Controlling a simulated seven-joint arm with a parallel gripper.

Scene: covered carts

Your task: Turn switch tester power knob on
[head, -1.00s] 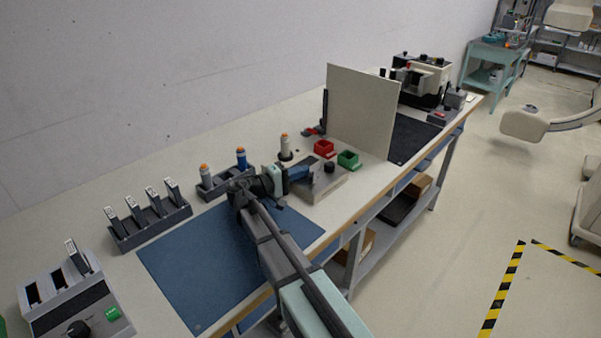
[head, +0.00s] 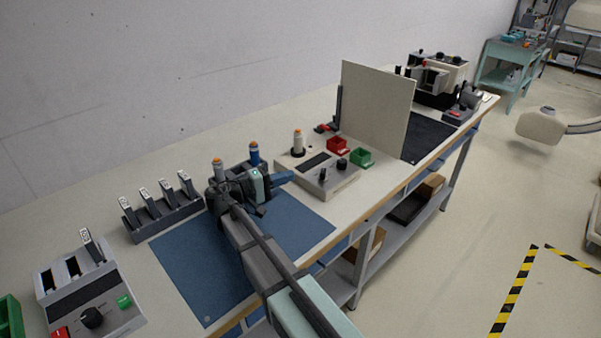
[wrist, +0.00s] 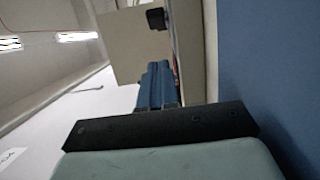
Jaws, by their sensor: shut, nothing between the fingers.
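A pale grey box (head: 345,184) with a dark panel, which I take as the switch tester, sits on the bench right of the blue mat. It has a round black knob (head: 342,164) and a smaller black upright control (head: 323,175); I cannot tell which one is the power knob or how either is set. A white cylinder with an orange top (head: 297,140) stands at its back left. My gripper (head: 288,177) is shut and empty, its blue fingers pointing right, just left of the box. The fingers also show in the wrist view (wrist: 156,85).
An upright beige panel (head: 378,110) stands behind red (head: 338,146) and green (head: 362,158) bins. A rack of upright handled items (head: 165,222) and another knobbed device (head: 95,290) are left. Dark holders with orange-topped cylinders (head: 217,165) stand behind my gripper. The mat (head: 195,280) looks clear.

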